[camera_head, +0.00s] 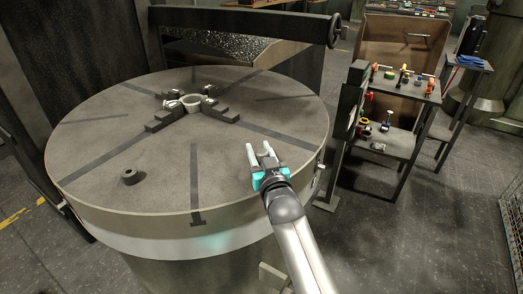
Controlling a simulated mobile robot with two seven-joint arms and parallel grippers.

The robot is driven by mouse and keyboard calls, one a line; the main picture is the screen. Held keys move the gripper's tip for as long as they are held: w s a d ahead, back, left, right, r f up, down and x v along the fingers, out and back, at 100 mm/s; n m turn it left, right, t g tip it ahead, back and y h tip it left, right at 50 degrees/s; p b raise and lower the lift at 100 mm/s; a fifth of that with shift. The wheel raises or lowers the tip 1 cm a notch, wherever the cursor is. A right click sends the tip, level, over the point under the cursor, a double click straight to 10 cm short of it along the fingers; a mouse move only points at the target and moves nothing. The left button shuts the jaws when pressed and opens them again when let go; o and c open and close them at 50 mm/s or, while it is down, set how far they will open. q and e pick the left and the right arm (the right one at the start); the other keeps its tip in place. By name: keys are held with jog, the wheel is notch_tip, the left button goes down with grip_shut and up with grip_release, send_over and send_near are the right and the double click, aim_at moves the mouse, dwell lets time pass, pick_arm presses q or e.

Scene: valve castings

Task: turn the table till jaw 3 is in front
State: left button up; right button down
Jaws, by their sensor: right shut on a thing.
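The round grey table (100,165) fills the left and middle of the view, with dark radial slots. Several dark stepped jaws stand around a pale ring-shaped casting (193,107) near its middle. One jaw (164,121) points toward the front left, another (224,113) toward the front right. I cannot read any jaw number. My right gripper (259,148) is over the front right part of the table, inside the rim. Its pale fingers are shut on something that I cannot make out. My left gripper is not in view.
A dark beam (240,22) crosses behind the table. A shelf stand (388,137) with small tools is at the right. The floor at the front right is clear.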

jog(key=shift+w+d+r, duration=0.25)
jog(key=shift+w+d, duration=0.1)
jog(key=shift+d, duration=0.2)
jog(key=c, duration=0.7)
grip_release()
jog(key=shift+w+f, duration=0.1)
jog(key=shift+f, duration=0.05)
jog(key=shift+o, duration=1.3)
jog(key=shift+a, duration=0.1)
jog(key=shift+s+f, duration=0.1)
jog(key=shift+s, duration=0.1)
jog(key=shift+s, duration=0.6)
jog(key=s+d+p, duration=0.2)
jog(key=s+p, duration=0.1)
jog(key=s, duration=1)
jog(key=shift+s+d, duration=0.25)
jog(key=shift+s, duration=0.15)
